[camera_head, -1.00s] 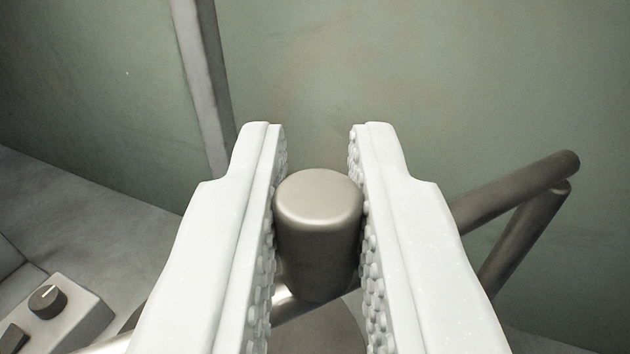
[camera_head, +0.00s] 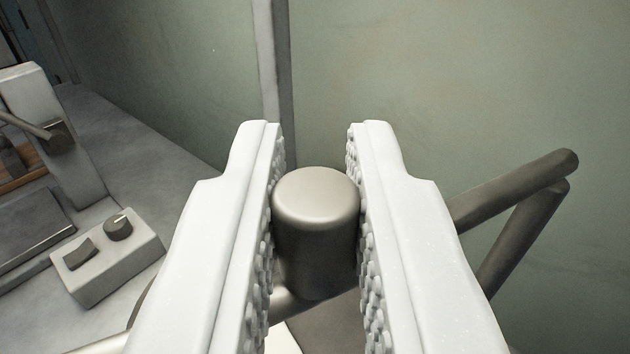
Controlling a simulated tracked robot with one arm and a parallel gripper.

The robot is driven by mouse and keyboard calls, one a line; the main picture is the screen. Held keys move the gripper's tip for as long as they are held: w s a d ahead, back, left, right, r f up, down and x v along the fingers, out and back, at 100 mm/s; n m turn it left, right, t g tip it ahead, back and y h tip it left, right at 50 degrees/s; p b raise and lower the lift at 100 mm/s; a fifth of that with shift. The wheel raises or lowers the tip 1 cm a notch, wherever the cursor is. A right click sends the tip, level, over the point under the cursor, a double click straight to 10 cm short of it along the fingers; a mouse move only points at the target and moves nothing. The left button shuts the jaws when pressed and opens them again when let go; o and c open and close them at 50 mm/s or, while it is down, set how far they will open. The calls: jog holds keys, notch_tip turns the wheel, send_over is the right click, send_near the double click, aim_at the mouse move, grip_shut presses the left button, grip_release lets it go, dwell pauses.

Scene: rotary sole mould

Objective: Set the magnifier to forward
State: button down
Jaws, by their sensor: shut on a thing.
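My gripper (camera_head: 315,145) is in the middle of the view, its two white studded fingers shut on a grey metal cylindrical knob (camera_head: 316,235). The knob stands upright between the fingers, and its rounded top shows just below the fingertips. Its lower end meets a metal rod, partly hidden by the fingers. Metal rods (camera_head: 515,190) extend out to the right from behind the right finger. I cannot see a lens; the parts below the knob are mostly hidden.
A small control box (camera_head: 108,262) with a dial and a rocker switch sits at the lower left. Behind it is a grey device (camera_head: 60,150) with a rod across it. A green wall (camera_head: 440,90) with a grey vertical post (camera_head: 272,75) stands behind.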

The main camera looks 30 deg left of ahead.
jog(key=shift+d+r, duration=0.1)
jog(key=shift+d, duration=0.05)
jog(key=c, duration=1.4)
grip_release()
jog(key=shift+s+d, duration=0.2)
jog(key=shift+s, duration=0.2)
jog(key=b+v, duration=0.3)
jog(key=v, duration=0.9)
jog(key=shift+s+d, duration=0.25)
jog(key=shift+s, duration=0.05)
